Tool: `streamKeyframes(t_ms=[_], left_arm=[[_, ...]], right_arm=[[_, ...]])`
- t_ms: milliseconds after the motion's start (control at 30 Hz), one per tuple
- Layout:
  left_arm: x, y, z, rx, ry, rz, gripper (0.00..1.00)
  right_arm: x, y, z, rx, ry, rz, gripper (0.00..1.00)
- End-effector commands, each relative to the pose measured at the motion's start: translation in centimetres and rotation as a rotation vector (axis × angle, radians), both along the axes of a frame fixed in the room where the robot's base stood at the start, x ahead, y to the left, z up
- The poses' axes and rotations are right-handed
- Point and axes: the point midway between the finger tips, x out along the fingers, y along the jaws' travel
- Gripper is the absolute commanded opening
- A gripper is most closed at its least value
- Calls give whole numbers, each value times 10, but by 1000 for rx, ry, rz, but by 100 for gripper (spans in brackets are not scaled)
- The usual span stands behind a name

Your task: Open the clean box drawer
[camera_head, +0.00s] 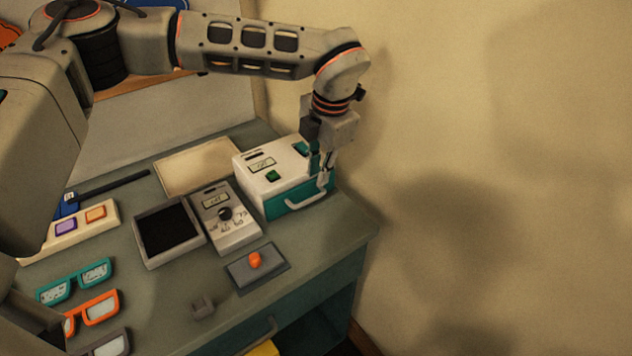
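The clean box (262,172) is white on top with a small screen and green buttons, and stands at the back right of the table. Its teal drawer (281,203) is low on the front, with a pale bar handle (306,202). The drawer looks shut or nearly so. My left gripper (323,181) points down at the right end of the drawer front, close to the handle's right end. I cannot tell whether it touches the handle or how far its fingers are apart. The gripper hides the box's right front corner. My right gripper is not in view.
A grey dial device (228,221) and a dark-lined tray (166,232) stand left of the box. An orange-knobbed panel (257,267) lies in front. Several glasses (76,281) lie at the left front. The wall (470,120) is close on the right.

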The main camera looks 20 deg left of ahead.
Motion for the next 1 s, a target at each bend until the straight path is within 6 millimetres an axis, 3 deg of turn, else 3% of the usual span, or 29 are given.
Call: streamKeyframes(t_ms=[200,433,800,867,1000], left_arm=[[2,5,-34,0,5,2,15],[6,8,-60,-2,3,0,15],[7,9,-67,-2,0,0,15],[7,9,-67,-2,1,-1,2],[7,9,-67,-2,1,-1,0]], right_arm=[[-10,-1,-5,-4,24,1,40],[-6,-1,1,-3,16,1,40],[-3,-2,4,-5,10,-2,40],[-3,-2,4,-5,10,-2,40],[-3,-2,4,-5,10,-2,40]])
